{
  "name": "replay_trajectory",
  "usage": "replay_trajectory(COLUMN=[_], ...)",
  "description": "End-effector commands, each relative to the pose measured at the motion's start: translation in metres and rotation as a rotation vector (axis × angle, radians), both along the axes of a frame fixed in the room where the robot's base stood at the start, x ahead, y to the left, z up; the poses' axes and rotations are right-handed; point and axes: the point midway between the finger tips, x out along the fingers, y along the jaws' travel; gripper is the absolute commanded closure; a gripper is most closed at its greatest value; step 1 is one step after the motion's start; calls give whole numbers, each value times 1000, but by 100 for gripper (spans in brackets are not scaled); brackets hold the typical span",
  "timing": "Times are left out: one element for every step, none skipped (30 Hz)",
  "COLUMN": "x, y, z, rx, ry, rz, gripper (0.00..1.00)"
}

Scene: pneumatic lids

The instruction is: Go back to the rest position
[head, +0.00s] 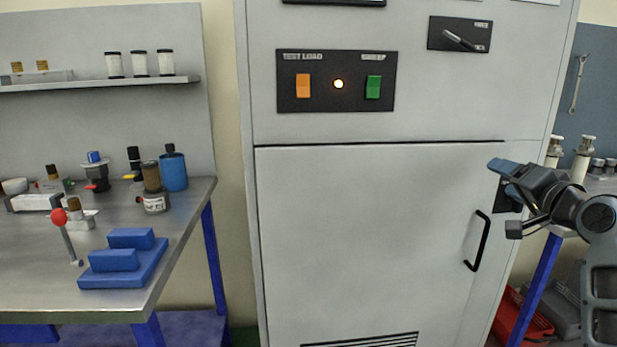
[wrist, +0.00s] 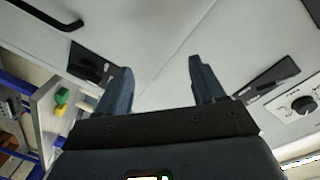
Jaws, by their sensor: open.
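My gripper (head: 502,168) is at the right of the head view, in front of the upper right of the grey cabinet door (head: 370,240), pointing left. In the wrist view my gripper (wrist: 160,66) has its two blue fingers well apart. Nothing is between them, and a pale cabinet surface lies beyond. The gripper is open and empty.
The cabinet carries a black TEST LOAD panel (head: 337,81) with orange and green switches and a lit lamp. The door has a black handle (head: 478,240) below my gripper. A workbench (head: 110,300) with a blue block fixture (head: 124,262) and bottles stands left.

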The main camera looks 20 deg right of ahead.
Motion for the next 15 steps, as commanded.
replay_trajectory(x=[-3,-5,-9,-12,-16,-22,-26,-31,-39,-44,-50,-59,-66,-73,-83], y=[17,26,38,47,56,68,77,86,98,107,116,128,137,146,158], z=[-26,-38,-55,-67,-78,-92,-103,-113,-127,-136,-145,-157,-165,-173,-183], rx=[-2,-9,-18,-25,-33,-44,-52,-62,-73,-84,-96,-109,-121,-134,-150], ry=[19,25,36,45,53,63,71,80,91,100,108,119,128,136,147], rz=[4,4,3,4,4,6,6,7,10,12,15,19,22,24,31], gripper=[31,31,31,31,31,31,31,31,31,31,31,31,31,31,31])
